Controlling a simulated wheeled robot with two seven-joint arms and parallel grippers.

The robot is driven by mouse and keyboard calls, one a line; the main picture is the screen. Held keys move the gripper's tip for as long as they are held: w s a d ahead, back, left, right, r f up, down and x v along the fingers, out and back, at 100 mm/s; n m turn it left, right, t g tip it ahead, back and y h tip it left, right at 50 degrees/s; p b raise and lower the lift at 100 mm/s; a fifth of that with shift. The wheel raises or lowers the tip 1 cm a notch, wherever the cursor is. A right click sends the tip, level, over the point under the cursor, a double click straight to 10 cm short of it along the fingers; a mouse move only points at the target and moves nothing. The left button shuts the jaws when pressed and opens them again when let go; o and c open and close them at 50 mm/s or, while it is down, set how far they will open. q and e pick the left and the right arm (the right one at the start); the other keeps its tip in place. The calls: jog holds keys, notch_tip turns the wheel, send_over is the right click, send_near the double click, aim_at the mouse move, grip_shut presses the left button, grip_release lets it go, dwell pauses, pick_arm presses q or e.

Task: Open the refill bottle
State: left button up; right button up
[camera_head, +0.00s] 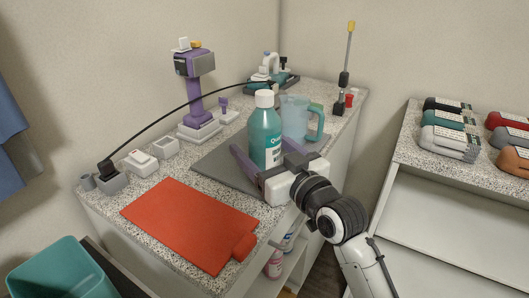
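The refill bottle (265,135), teal with a white cap (264,98) and a white label, stands upright on a grey mat (213,168) on the speckled counter. The cap is on it. My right gripper (260,144) comes in low from the front right, with one purple finger on each side of the bottle's body. The fingers look apart with the bottle between them, and I see a gap at the left finger. Contact on the right side is hard to tell. My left gripper is not in view.
A clear jug with a teal handle (296,117) stands close behind the bottle. A red mat (190,222) lies at the front left. A shelf with folded cloths (450,140) is at right.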

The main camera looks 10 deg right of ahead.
jog(key=shift+w+a, duration=0.2)
jog(key=shift+w, duration=0.4)
jog(key=shift+w+a, duration=0.1)
jog(key=shift+w, duration=0.2)
jog(key=c, duration=1.2)
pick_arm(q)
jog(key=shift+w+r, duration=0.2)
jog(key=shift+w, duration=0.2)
pick_arm(e)
jog(key=shift+c, duration=0.2)
jog(key=shift+r, duration=0.1)
pick_arm(q)
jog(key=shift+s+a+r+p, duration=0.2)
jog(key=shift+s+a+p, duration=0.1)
jog(key=shift+p, duration=0.45)
pick_arm(e)
notch_tip(320, 180, up, 10)
